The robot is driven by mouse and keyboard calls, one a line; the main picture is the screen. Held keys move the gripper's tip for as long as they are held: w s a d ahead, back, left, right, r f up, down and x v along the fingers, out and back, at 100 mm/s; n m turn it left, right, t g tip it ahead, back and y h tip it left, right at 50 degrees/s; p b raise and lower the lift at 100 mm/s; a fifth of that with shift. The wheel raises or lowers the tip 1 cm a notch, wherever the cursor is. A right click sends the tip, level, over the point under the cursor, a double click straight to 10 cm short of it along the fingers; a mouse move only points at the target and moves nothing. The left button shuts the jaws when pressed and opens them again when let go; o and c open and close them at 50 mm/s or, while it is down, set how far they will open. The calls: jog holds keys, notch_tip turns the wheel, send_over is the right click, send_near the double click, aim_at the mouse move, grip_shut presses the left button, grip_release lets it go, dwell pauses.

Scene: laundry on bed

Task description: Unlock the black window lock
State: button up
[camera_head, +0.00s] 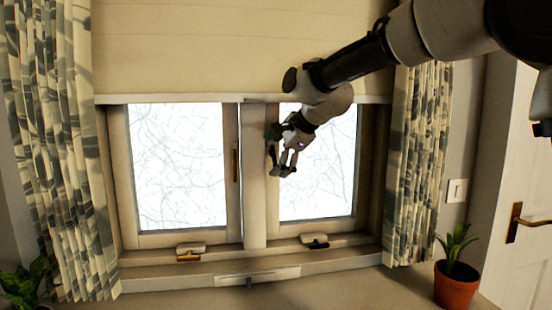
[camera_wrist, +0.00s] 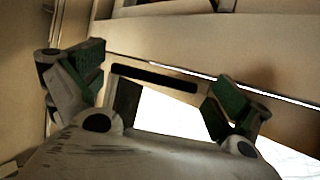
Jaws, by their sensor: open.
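My gripper (camera_head: 283,171) is open and empty in front of the upper left part of the right window sash. In the wrist view my gripper (camera_wrist: 157,78) shows two green-padded fingers spread wide. Between them, on the beige frame, lies a long black bar (camera_wrist: 155,77), which looks like the black window lock; its contact with the fingers cannot be told. In the head view my gripper covers most of that spot. A separate black fitting (camera_head: 315,240) sits on the bottom rail of the right sash, below my gripper.
A blind (camera_head: 230,50) hangs above, and patterned curtains (camera_head: 418,160) flank the window. A potted plant (camera_head: 456,284) stands at the lower right. The space before the left pane is clear.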

jog(key=shift+d, duration=0.1)
jog(key=v, duration=1.2)
jog(key=shift+w, duration=0.1)
